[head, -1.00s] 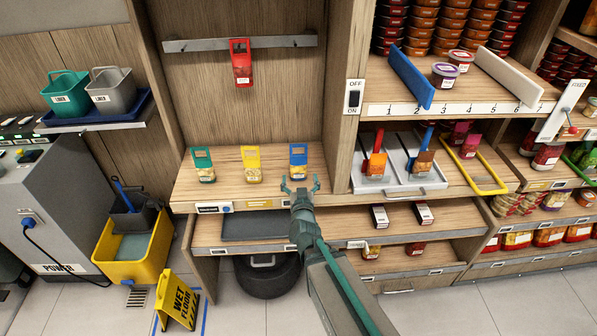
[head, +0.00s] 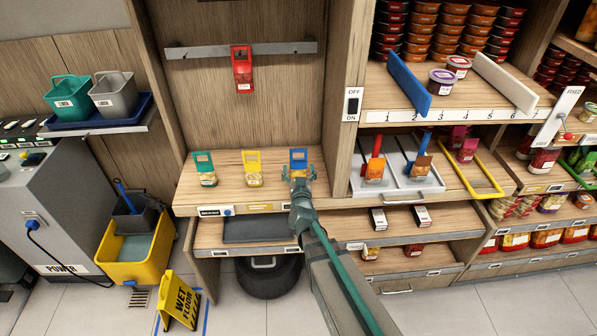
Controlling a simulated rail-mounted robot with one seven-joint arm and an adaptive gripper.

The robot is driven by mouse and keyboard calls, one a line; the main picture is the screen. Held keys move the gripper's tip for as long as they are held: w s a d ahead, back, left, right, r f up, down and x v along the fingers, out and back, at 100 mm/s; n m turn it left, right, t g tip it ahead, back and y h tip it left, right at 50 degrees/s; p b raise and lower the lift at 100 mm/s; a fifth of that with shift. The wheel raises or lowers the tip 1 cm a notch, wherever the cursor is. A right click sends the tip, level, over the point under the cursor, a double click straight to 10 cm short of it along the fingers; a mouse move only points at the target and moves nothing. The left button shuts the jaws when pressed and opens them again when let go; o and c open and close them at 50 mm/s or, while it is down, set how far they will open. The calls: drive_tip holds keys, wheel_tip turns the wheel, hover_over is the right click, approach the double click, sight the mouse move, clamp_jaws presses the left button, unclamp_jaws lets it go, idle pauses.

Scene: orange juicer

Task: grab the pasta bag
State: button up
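Three small bags with coloured tops stand in a row on the wooden shelf (head: 228,196): a green-topped bag (head: 206,170), a yellow-topped bag (head: 252,168) and a blue-topped bag (head: 299,160). A red bag (head: 242,70) hangs from the rail above. I cannot read which of them holds pasta. My gripper (head: 298,174) is at the blue-topped bag, its teal fingers spread on the left and right of the bag's lower part. Contact is too small to tell. The gripper hides the bag's bottom.
A wooden divider with an on/off switch (head: 353,104) rises right of the gripper. White trays (head: 396,179) with red and blue tools lie beyond it. A pulled-out shelf (head: 214,234) lies below. A yellow wet-floor sign (head: 179,301) stands at lower left.

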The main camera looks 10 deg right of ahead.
drive_tip(key=c, duration=0.9)
drive_tip(key=shift+c, duration=0.2)
drive_tip(key=shift+r, duration=0.1)
